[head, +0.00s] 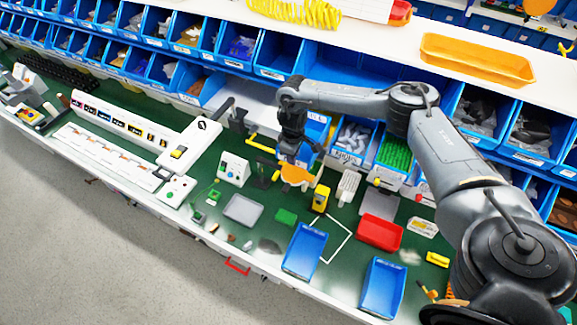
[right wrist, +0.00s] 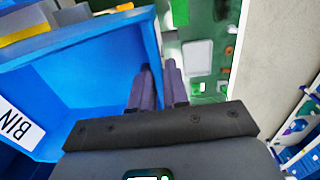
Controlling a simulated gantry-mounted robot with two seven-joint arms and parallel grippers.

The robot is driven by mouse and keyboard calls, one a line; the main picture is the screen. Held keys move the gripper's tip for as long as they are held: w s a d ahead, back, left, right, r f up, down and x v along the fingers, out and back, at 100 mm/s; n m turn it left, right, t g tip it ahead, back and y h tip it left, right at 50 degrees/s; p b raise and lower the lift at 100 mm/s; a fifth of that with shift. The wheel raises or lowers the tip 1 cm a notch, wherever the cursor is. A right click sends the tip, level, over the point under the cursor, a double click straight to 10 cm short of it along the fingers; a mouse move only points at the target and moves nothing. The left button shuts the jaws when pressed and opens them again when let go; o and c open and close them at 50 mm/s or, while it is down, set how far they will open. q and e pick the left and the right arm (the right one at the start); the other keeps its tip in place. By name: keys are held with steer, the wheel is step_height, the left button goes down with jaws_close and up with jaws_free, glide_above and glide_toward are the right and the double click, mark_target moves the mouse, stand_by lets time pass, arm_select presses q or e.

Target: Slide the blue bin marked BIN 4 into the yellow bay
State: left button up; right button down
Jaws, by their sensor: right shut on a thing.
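The blue bin (head: 316,130) is at the right gripper, in front of the shelf row in the head view. In the right wrist view the bin (right wrist: 90,75) fills the left side, with a white label reading BIN; its number is cut off. My right gripper (right wrist: 160,75) is shut on the bin's side wall, one finger inside and one outside. It also shows in the head view (head: 291,148), pointing down. A yellow strip (head: 262,145) to its left may be an edge of the yellow bay; the rest is hidden. My left gripper is not in view.
Blue shelf bins line the back. Two blue trays (head: 305,249) (head: 382,288), a red tray (head: 380,233) and a yellow device (head: 320,198) lie in front. An orange disc (head: 296,173) is just below the gripper. A white console (head: 190,143) stands left. An orange tray (head: 476,59) lies on the upper shelf.

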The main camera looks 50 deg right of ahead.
mark_target(305, 143)
steer(key=d+b, duration=0.2)
steer(key=d, duration=0.1)
steer(key=w+d+b, duration=0.1)
steer(key=d+b, duration=0.5)
steer(key=shift+w+d+f, duration=0.35)
steer(key=shift+w+d, duration=0.05)
steer(key=shift+w+d+b, duration=0.1)
steer(key=shift+d+b, duration=0.4)
steer(key=shift+d, duration=0.2)
steer(key=shift+d+r, duration=0.1)
steer(key=shift+d, duration=0.05)
steer(key=shift+f, duration=0.45)
steer(key=c, duration=1)
jaws_free()
steer(key=shift+c, duration=0.2)
